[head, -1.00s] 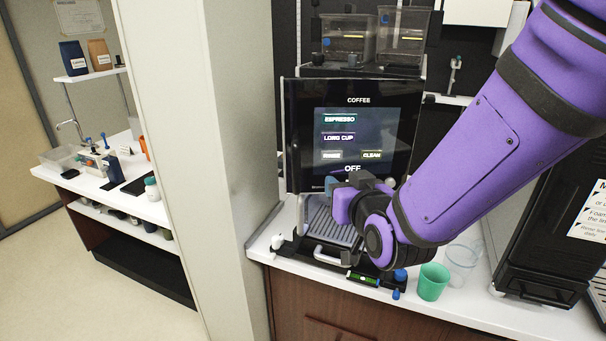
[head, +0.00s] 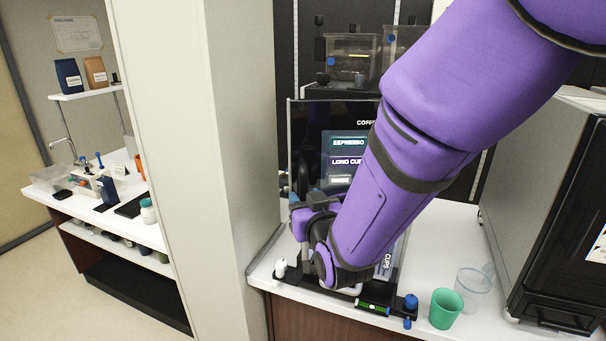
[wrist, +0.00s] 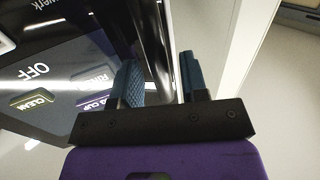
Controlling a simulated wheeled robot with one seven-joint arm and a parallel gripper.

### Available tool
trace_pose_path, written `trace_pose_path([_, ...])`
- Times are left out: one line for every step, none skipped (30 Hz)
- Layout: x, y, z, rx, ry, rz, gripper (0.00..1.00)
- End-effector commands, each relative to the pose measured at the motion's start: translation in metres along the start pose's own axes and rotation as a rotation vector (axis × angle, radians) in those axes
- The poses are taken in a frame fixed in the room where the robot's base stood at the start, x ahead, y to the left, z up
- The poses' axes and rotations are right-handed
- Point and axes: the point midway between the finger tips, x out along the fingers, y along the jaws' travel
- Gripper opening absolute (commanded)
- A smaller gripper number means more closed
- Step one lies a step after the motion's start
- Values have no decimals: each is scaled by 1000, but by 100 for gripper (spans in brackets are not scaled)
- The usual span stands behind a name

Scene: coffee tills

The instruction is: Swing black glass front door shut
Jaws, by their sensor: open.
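The black glass front door (head: 309,135) is on the coffee machine at the middle of the head view. Its lit screen shows ESPRESSO and LONG CUP; my arm covers its right and lower parts. In the wrist view the black glass (wrist: 50,75) fills the left side, with OFF and CLEAN upside down. My gripper (head: 306,196) is at the door's lower left edge. In the wrist view my gripper (wrist: 160,78) has its two blue fingers apart, beside the door's edge strip. I cannot tell whether they touch it, or how far the door stands open.
A pale pillar (head: 225,150) stands close left of the machine. A green cup (head: 445,309) and a clear cup (head: 472,289) stand on the white counter to the right, before a black-fronted machine (head: 565,220). A white small item (head: 281,268) sits near the counter's left edge.

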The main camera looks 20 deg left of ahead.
Motion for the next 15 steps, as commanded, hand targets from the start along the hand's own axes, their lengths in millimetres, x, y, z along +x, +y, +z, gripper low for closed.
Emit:
trace_pose_path([7, 0, 0, -1, 0, 0, 40])
trace_pose_path([11, 0, 1, -1, -1, 1, 40])
trace_pose_path([14, 1, 0, -1, 0, 1, 38])
trace_pose_path([12, 0, 0, -1, 0, 0, 31])
trace_pose_path([12, 1, 0, -1, -1, 0, 24])
trace_pose_path([12, 1, 0, -1, -1, 1, 15])
trace_pose_path([12, 0, 0, -1, -1, 1, 8])
trace_pose_path([12, 0, 0, -1, -1, 1, 1])
trace_pose_path([12, 1, 0, -1, 0, 1, 0])
trace_pose_path([12, 1, 0, -1, 0, 1, 0])
trace_pose_path([12, 1, 0, -1, 0, 1, 0])
trace_pose_path([12, 1, 0, 0, 0, 1, 0])
trace_pose_path([13, 1, 0, 0, 0, 1, 0])
trace_pose_path([15, 1, 0, 0, 1, 1, 0])
trace_pose_path([18, 2, -1, 0, 2, 2, 0])
